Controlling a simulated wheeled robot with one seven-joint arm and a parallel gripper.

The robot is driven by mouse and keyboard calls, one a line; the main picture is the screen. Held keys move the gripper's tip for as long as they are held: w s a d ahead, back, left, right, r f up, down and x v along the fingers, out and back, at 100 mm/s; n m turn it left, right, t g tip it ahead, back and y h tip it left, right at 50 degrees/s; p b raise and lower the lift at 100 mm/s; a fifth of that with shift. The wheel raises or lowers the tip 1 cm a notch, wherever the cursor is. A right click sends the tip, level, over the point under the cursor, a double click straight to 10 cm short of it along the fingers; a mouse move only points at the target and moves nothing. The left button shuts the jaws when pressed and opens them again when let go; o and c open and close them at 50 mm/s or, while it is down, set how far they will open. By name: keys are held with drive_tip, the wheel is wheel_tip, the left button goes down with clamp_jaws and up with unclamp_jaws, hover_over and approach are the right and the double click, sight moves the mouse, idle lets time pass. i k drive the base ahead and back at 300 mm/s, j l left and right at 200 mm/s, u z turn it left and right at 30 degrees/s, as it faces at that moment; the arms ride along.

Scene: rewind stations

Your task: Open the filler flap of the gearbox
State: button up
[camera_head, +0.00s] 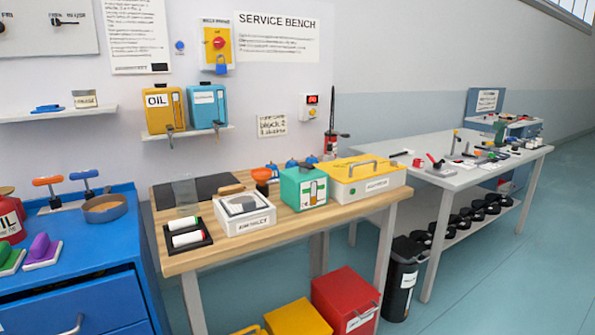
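A teal-green box with a white panel and a gauge-like strip (303,187) stands on the wooden bench top. It looks most like the gearbox, but I cannot read a name on it. Its top looks closed, and a filler flap is too small to tell apart. To its left is a white box with a grey top (243,221), its label blurred. To its right is a yellow-topped box with a grey handle (363,178). My gripper is not in view.
Yellow and red bins (346,300) stand below. A blue cabinet (72,299) is at left, a grey table (462,177) at right. Open floor (500,285) lies front right.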

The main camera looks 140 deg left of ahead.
sight(307, 165)
drive_tip(key=l+u, duration=0.15)
drive_tip(key=u, duration=4.4)
drive_tip(key=i+j, duration=0.05)
drive_tip(key=j, duration=0.05)
